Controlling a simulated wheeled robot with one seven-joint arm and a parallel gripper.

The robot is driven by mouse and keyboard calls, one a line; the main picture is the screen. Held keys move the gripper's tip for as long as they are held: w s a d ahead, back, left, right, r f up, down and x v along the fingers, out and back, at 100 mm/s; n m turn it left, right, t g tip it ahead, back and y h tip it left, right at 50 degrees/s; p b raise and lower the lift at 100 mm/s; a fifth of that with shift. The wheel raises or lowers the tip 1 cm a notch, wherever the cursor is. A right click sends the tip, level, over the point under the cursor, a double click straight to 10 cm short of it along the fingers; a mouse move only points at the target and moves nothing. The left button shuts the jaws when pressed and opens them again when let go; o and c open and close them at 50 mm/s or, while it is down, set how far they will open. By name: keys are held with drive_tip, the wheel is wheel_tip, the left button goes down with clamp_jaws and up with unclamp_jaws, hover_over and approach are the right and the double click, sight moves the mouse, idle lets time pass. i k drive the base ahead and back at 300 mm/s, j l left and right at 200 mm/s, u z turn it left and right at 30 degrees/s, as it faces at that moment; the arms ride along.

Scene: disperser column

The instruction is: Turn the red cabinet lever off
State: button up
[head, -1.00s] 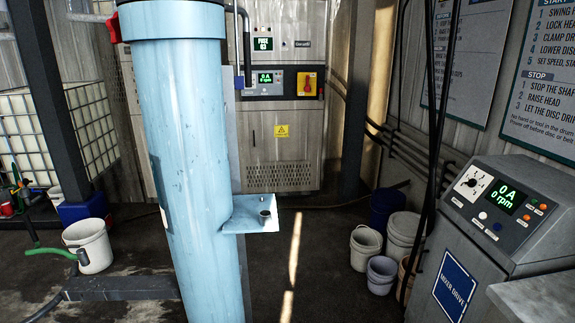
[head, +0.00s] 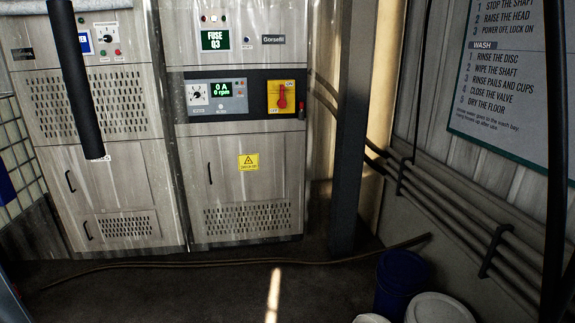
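The red lever (head: 282,96) sits on a yellow switch plate (head: 273,101) at the right of the dark panel band on the grey cabinet (head: 228,160). Its handle looks roughly upright. Small lettering shows at the plate's corners, but I cannot tell for sure which position the lever points to. The display (head: 222,89) beside it reads 0 A and 0 rpm. My gripper is not in the head view.
A second grey cabinet (head: 118,150) stands at the left. A dark hanging tube (head: 75,80) crosses in front of it. A hose (head: 200,262) lies across the floor. A blue bucket (head: 398,280) and pale pails stand at lower right. The floor before the cabinet looks mostly clear.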

sight(282, 103)
drive_tip(key=i+j+u, duration=0.4)
drive_tip(key=i, duration=0.4)
drive_tip(key=i+u, duration=0.35)
drive_tip(key=i, duration=0.45)
drive_tip(key=i+l+u, duration=0.25)
drive_tip(key=i+u, duration=0.15)
drive_tip(key=i, duration=0.4)
